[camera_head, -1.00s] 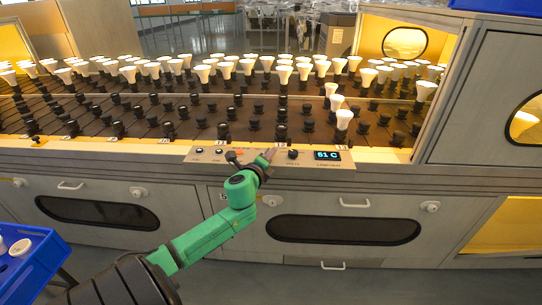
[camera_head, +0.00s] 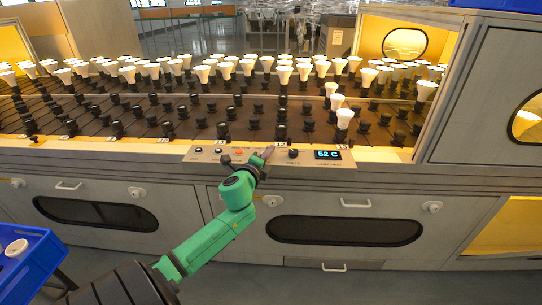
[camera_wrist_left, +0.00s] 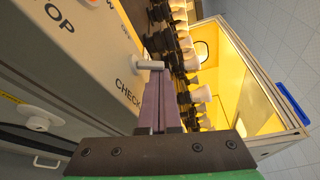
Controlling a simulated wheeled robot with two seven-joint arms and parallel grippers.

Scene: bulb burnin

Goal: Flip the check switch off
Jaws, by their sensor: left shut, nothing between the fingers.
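The check switch (camera_wrist_left: 149,64) is a pale toggle lever on the grey control panel, beside the printed word CHECK in the left wrist view. My left gripper (camera_wrist_left: 157,76) is shut and empty, its purple-grey fingertips right by the lever. I cannot tell whether they touch it. In the head view my left gripper (camera_head: 267,153) is over the panel between the orange light and the volts knob (camera_head: 293,153), and the switch is hard to make out behind it. My right gripper is not in view.
The lamp heat display (camera_head: 327,155) reads 62 C. Racks of white bulbs (camera_head: 345,117) and dark sockets stand behind the panel. A blue crate (camera_head: 42,262) is at the lower left. A stop label and a white knob (camera_wrist_left: 41,118) show in the wrist view.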

